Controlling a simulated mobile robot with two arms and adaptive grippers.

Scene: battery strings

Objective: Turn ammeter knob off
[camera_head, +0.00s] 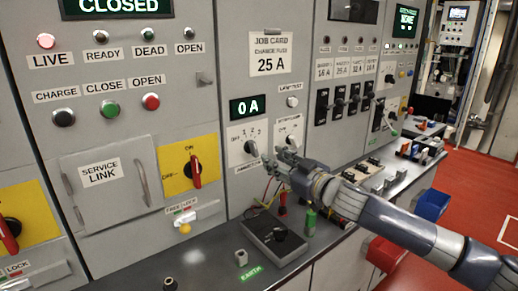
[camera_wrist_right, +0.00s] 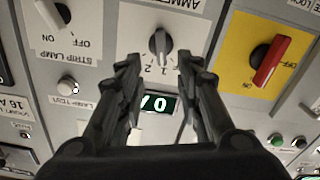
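My left gripper is out of view.
The strip lamp switch (camera_head: 292,140) sits close to the right of the ammeter plate. A red switch on a yellow plate (camera_head: 163,178) is to the left. The bench below holds a dark grey meter (camera_head: 262,238), and wires hang near my gripper.

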